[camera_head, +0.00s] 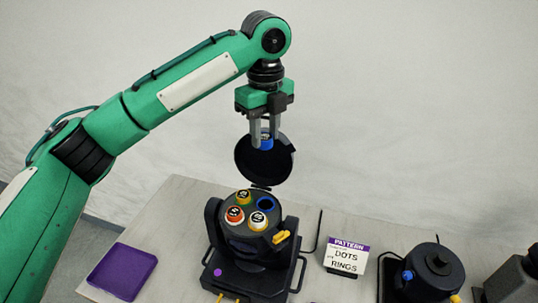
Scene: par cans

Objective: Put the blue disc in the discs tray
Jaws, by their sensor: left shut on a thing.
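My left gripper (264,143) points down and is shut on the blue disc (266,145), a small blue piece. It holds the disc in the air above the black par can (245,245), in front of its raised round lid (249,165). In the can's top are three coloured pieces: a yellow one (243,196), a red-orange one (234,214) and a white-topped one (257,219). A blue-rimmed round opening (265,204) beside them looks empty. An empty purple tray (122,272) lies on the table at the left; I cannot read a label on it. My right gripper is not in view.
A sign (346,258) reading "PATTERN DOTS RINGS" stands right of the can. A second black par can (430,270), with its lid down, is farther right. A yellow latch (281,237) sticks out from the first can. The table (180,225) is bare between tray and can.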

